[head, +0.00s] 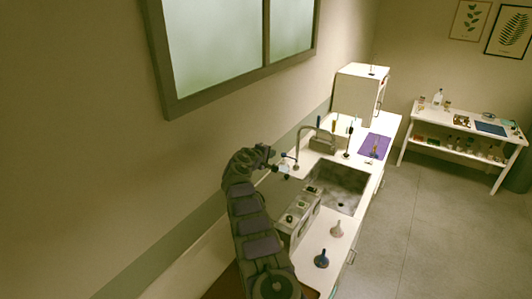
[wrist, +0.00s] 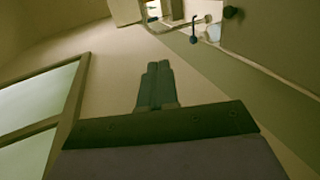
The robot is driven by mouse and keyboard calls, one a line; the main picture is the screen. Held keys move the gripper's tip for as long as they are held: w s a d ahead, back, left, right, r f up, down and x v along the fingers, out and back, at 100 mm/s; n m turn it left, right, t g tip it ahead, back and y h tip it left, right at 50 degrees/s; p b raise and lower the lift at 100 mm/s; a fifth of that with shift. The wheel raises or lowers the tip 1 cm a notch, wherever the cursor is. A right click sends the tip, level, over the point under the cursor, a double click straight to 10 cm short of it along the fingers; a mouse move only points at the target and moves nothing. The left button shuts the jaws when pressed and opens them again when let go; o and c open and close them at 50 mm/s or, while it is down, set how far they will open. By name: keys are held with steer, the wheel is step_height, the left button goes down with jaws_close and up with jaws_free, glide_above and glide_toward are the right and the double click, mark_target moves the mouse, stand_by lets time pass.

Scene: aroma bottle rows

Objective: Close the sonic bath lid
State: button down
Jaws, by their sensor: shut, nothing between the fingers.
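A pale box-shaped bath (head: 297,222) stands on the counter beside the sink, just right of my arm. Several small dark and light items show in its top, so it looks open. Its lid cannot be made out clearly, and my arm hides the bath's left side. My gripper (head: 268,153) is raised above the counter near the wall, beyond the bath and left of the faucet. In the wrist view my gripper (wrist: 158,68) has its two fingers together, with nothing between them.
The sink (head: 340,186) and faucet (head: 316,138) lie right of my gripper. Two small funnel-shaped things (head: 336,229) (head: 321,259) stand on the near counter. A white cabinet (head: 359,92) and a purple mat (head: 375,146) are farther back. A window (head: 225,40) is on the left wall. The floor at right is clear.

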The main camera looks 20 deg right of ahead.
steer(key=shift+w+d+f, duration=0.15)
steer(key=shift+w+d, duration=0.05)
stand_by(0.6)
steer(key=shift+a+f, duration=0.1)
steer(key=shift+a, duration=0.05)
steer(key=b+v, duration=0.7)
steer(key=v, duration=1)
stand_by(0.4)
